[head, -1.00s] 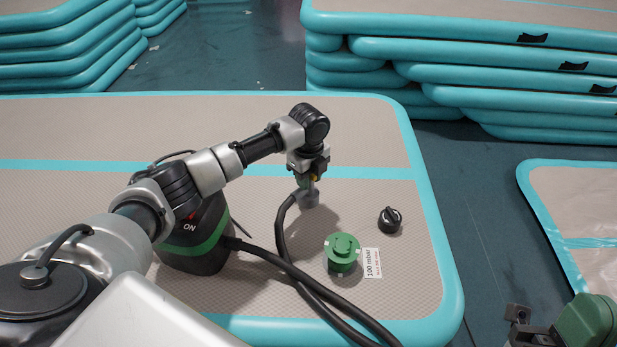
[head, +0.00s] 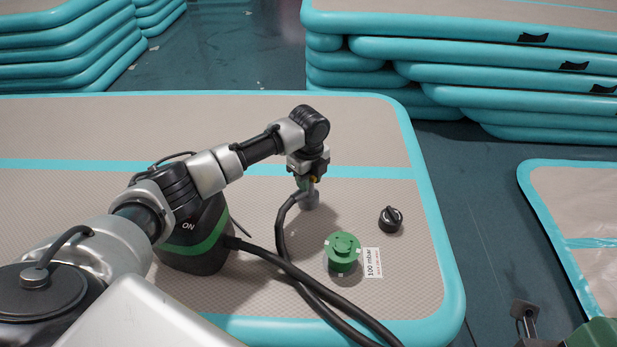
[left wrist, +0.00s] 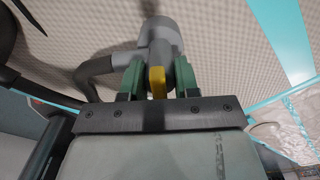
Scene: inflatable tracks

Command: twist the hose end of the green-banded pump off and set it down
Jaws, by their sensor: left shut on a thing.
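The pump (head: 196,245) is dark with a green band and the word ON, standing on the mat behind my left forearm, which hides part of it. Its black hose (head: 281,235) runs to a grey hose end (head: 310,201) at mid-mat. My left gripper (head: 309,183) points down and is shut on the hose end. In the left wrist view the green fingers (left wrist: 157,80) flank a yellow part, with the grey hose end (left wrist: 160,42) just beyond. Whether it sits in a valve or touches the mat I cannot tell. My right gripper (head: 525,312) is partly visible at bottom right.
A green round fitting (head: 342,254) stands on the mat beside a white 100 mbar label (head: 373,263). A black knob-like cap (head: 390,220) lies to the right. The mat (head: 350,130) has bare room behind. Stacked mats (head: 470,70) stand at the back.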

